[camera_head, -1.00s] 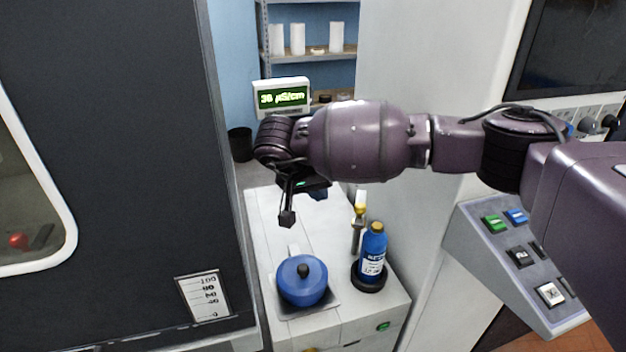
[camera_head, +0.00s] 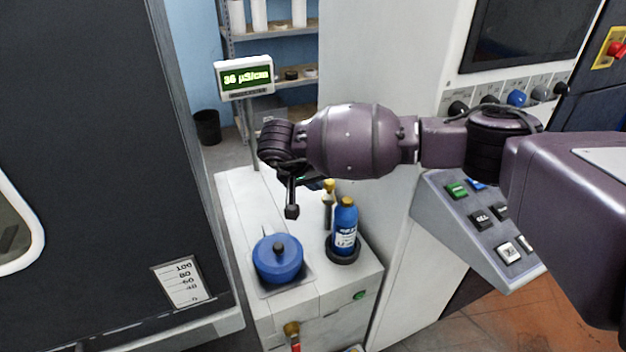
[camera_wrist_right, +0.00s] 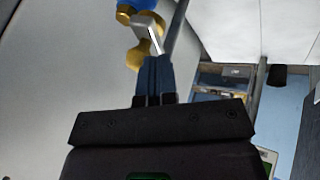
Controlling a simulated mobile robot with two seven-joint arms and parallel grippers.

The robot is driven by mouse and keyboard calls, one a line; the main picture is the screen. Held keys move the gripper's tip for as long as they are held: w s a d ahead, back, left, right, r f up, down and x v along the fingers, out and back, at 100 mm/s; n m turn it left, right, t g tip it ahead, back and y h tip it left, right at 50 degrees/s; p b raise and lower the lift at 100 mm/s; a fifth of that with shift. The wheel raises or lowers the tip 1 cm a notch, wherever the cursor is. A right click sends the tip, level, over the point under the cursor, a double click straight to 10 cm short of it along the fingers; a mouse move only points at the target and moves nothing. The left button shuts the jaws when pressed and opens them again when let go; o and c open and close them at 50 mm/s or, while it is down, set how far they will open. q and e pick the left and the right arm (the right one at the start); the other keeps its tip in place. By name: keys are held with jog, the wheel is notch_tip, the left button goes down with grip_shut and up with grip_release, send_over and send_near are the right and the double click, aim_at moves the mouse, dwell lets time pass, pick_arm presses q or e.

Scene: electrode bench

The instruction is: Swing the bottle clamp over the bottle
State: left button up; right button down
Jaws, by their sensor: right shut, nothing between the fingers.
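A blue bottle (camera_head: 345,229) with a yellow cap stands upright in a dark round holder (camera_head: 343,254) on the white bench. The bottle clamp (camera_head: 327,212), a grey metal piece with a yellow knob, stands just behind and left of the bottle, not over its cap. In the right wrist view the clamp (camera_wrist_right: 149,31) with yellow ends shows just beyond my fingertips. A blue part there, probably the bottle, is cut off at the top. My left gripper is out of view.
A blue lidded pot (camera_head: 278,262) sits on a plate at the bench's left front. A conductivity display (camera_head: 244,79) stands behind. A dark cabinet (camera_head: 90,150) borders the bench at left, a button panel (camera_head: 480,228) at right.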

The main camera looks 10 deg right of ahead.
aim_at(333, 198)
jog(key=shift+s+d+n+t+y+b, duration=0.25)
jog(key=shift+s+d+n+t, duration=0.05)
jog(key=shift+d+n, duration=0.4)
jog(key=shift+s+d+n+t+y+b, duration=0.3)
jog(key=shift+d+n, duration=0.25)
jog(key=shift+n, duration=0.2)
jog(key=shift+s+d+n+t+y+b, duration=0.2)
jog(key=shift+s+d+n+t+y, duration=0.1)
jog(key=shift+d+n, duration=0.4)
jog(key=shift+d, duration=0.55)
